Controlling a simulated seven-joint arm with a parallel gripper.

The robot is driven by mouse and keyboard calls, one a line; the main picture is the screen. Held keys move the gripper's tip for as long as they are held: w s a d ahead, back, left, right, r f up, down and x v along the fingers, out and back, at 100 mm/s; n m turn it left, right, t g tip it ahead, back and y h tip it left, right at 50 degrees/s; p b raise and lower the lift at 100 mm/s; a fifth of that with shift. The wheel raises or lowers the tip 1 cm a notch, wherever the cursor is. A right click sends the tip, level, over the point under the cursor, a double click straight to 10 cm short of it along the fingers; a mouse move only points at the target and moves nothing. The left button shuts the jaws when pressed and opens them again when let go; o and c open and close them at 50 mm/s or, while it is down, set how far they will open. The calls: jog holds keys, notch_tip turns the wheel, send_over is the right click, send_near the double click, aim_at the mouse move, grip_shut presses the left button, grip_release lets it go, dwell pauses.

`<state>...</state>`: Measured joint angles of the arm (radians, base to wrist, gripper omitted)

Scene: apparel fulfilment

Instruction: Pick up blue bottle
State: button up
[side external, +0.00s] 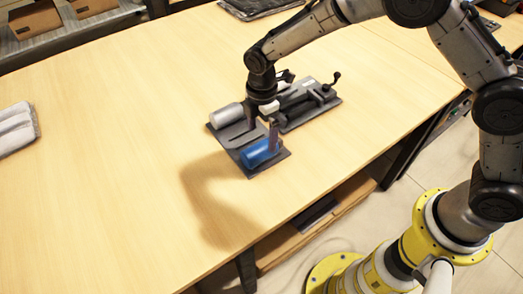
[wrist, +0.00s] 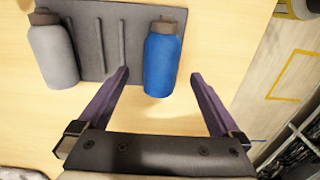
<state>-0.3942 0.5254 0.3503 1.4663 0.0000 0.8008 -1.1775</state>
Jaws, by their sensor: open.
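The blue bottle (side external: 261,152) lies on its side on a dark grey board near the table's front edge. In the wrist view the blue bottle (wrist: 161,62) has a dark cap at the top and its base points toward my gripper (wrist: 160,82). My gripper (side external: 262,128) is open and empty, just above the board.
A grey-white bottle (side external: 227,115) lies at the other end of the board (side external: 242,133). A dark device with a lever (side external: 309,104) stands right beside the board. Folded grey cloth (side external: 15,128) lies at the far left.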

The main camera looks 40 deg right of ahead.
aim_at(262, 145)
jog(key=shift+s+a+f, duration=0.1)
jog(key=shift+f, duration=3.45)
jog(key=c, duration=1.4)
